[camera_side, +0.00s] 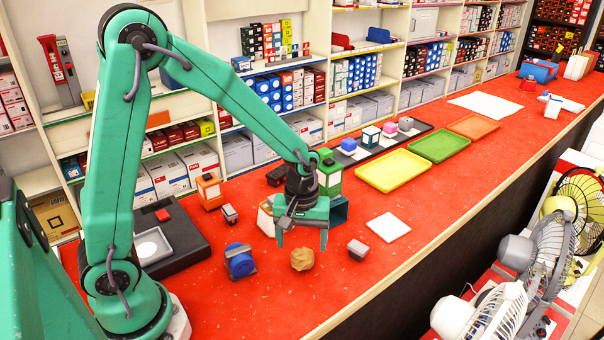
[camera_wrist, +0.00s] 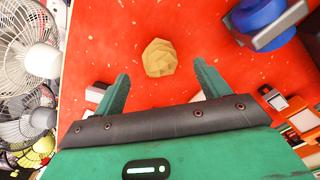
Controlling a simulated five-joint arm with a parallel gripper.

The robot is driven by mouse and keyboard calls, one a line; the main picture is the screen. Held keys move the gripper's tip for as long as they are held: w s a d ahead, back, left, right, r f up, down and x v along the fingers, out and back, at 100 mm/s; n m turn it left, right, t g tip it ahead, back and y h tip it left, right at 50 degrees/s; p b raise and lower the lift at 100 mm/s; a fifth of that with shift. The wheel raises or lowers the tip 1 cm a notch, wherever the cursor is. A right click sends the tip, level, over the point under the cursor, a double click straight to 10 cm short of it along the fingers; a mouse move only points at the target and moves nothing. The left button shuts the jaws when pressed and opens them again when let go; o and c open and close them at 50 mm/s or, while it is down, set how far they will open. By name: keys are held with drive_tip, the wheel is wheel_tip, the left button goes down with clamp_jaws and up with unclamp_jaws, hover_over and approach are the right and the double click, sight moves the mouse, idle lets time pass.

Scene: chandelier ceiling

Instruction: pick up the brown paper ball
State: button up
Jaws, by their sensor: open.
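The brown paper ball (camera_side: 302,259) is a crumpled tan lump lying on the red counter (camera_side: 400,262). In the wrist view the ball (camera_wrist: 159,58) sits beyond the fingertips, roughly centred between the two fingers. My gripper (camera_side: 302,240) is green and points down, its fingers apart with nothing between them. In the side view it appears just behind the ball and above the counter. The gripper (camera_wrist: 160,82) shows its two green fingers spread in the wrist view. The ball is fully visible and apart from the fingers.
A blue cylindrical thing (camera_side: 240,262) stands left of the ball and a small grey-topped block (camera_side: 357,250) right of it. A white square (camera_side: 388,227), a yellow tray (camera_side: 393,171) and a green tray (camera_side: 438,146) lie farther back. Fans (camera_side: 545,255) stand beyond the counter's right edge.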

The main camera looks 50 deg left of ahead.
sight(302, 249)
drive_tip(key=shift+f, duration=0.1)
drive_tip(key=shift+w+f, duration=0.1)
drive_tip(key=shift+f, duration=2.4)
drive_tip(key=c, duration=1)
